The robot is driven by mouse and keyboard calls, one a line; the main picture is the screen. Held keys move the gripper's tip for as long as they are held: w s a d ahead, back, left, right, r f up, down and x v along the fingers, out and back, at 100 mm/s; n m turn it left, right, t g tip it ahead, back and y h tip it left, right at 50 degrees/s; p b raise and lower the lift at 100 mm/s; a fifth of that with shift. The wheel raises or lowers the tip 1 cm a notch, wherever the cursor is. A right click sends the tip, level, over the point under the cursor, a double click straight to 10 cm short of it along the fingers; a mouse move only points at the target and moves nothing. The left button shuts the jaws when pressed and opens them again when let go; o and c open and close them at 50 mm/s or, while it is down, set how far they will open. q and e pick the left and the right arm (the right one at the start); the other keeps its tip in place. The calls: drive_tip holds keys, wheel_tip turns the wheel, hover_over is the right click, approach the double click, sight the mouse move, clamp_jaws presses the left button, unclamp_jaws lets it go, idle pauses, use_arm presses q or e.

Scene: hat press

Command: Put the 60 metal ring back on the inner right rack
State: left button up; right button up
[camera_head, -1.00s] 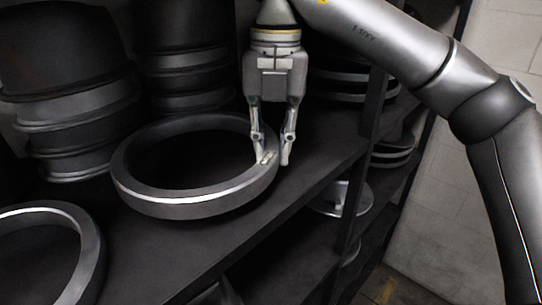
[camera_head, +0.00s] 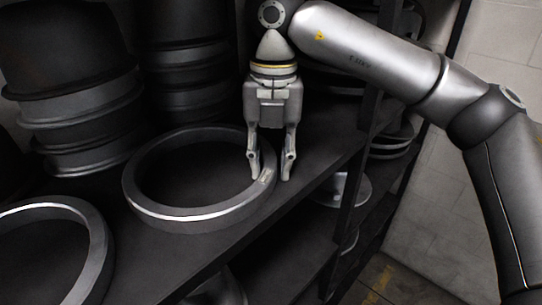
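The dark metal ring (camera_head: 190,217) lies flat on the dark shelf (camera_head: 175,264), its front edge shining. My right gripper (camera_head: 271,178) points down at the ring's right side. One finger is at the inner side of the rim and the other just outside it. The fingers look spread slightly wider than the rim, with a narrow gap at the outer finger. My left gripper is not in view.
A second ring (camera_head: 95,262) lies at the lower left. Stacks of dark cylindrical parts (camera_head: 85,125) stand behind on the left and centre. A rack post (camera_head: 362,150) and lower shelves with round parts (camera_head: 342,188) are on the right. The shelf's front edge runs diagonally.

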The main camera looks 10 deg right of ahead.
drive_tip(key=shift+o, duration=0.5)
drive_tip(key=shift+r, duration=0.55)
wheel_tip(320, 180, up, 5)
drive_tip(key=shift+r+b, duration=0.2)
drive_tip(key=shift+b, duration=0.45)
drive_tip(key=shift+d+r, duration=0.1)
drive_tip(key=shift+r, duration=0.55)
